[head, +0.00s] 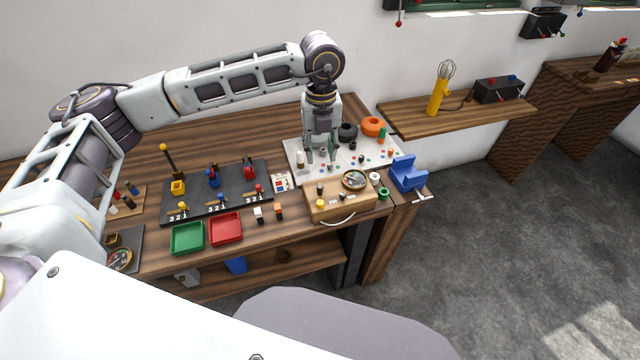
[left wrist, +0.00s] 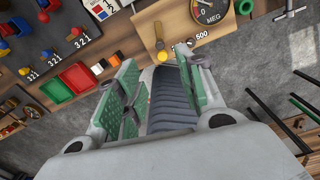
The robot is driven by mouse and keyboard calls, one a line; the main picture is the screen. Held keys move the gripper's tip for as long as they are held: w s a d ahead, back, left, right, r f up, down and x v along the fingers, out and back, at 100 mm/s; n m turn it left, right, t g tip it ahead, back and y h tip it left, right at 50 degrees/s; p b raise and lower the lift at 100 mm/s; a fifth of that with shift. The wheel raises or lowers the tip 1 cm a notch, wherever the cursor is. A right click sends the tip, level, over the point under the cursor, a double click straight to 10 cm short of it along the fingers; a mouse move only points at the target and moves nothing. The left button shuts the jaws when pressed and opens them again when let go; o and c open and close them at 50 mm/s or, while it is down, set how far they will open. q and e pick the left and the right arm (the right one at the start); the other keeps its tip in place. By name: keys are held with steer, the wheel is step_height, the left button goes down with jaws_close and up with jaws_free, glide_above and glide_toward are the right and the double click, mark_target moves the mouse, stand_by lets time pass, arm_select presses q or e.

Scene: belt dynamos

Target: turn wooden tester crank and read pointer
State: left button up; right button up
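The wooden tester (head: 340,207) is a light wood box near the front right of the bench. It has a round dial (head: 354,180), a yellow knob (head: 320,203) and a pale curved handle on its front. In the left wrist view the dial (left wrist: 212,12) reads MEG and is cut by the top edge; its pointer reading is too small to tell. The yellow knob (left wrist: 162,56) shows there beyond the fingertips. My left gripper (head: 320,154) points down over the white board behind the tester, open and apparently empty. My right gripper is out of view.
A white board (head: 300,172) with small parts lies behind the tester. A blue vise-like block (head: 408,174) stands to its right. Green (head: 188,239) and red (head: 226,229) trays and a dark lever panel (head: 215,205) are to its left.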

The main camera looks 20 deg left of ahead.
mark_target(320, 186)
arm_select(q)
steer(key=shift+f, duration=0.1)
steer(key=shift+f+p, duration=1.55)
steer(key=shift+f, duration=5.25)
steer(key=shift+c, duration=0.5)
jaws_close()
